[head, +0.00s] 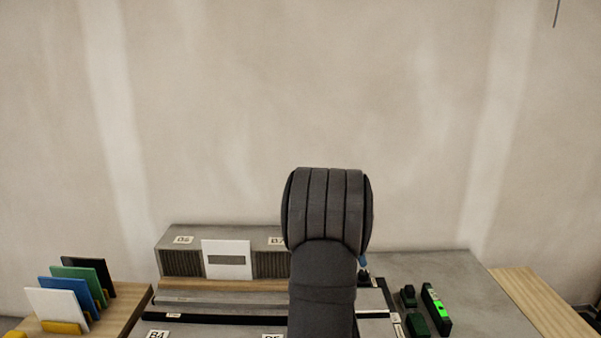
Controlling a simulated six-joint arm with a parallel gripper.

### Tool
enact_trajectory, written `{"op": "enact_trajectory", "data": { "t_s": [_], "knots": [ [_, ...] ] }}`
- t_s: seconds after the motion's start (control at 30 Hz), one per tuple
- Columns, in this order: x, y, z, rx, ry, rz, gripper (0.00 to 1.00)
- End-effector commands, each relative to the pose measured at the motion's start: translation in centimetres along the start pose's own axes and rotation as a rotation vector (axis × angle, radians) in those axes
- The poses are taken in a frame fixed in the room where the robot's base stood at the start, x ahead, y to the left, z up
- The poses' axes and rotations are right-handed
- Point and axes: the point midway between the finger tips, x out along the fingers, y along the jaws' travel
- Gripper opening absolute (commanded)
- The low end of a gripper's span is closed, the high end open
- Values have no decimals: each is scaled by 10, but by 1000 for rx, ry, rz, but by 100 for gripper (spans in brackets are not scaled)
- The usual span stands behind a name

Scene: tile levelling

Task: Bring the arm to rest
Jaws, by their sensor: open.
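My arm (322,290) rises from the bottom centre of the head view, dark grey, with a rounded joint at its top. It stands in front of the worktop and hides part of it. My gripper does not clearly show; it is hidden behind the arm or out of the picture. A small dark and blue part (363,268) peeks out at the right of the arm, too small to identify.
A white tile (226,245) leans on a grey ribbed block (180,262). Coloured tiles (75,285) stand in a rack on a wooden board at left. A green-lit level (436,309) and small dark-green blocks (416,324) lie on grey surface at right. A plain wall stands behind.

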Motion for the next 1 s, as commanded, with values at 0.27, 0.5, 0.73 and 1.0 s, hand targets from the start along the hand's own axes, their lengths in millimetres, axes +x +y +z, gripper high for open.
{"op": "enact_trajectory", "data": {
  "t_s": [0.27, 0.5, 0.73, 1.0],
  "knots": [
    [-58, -1, 0, -1, 2, -4, 50],
    [-94, 0, 1, -1, -1, 2, 50],
    [-44, 1, 0, -1, -1, 4, 50],
    [11, 1, 0, 0, -2, 4, 50]
  ]
}}
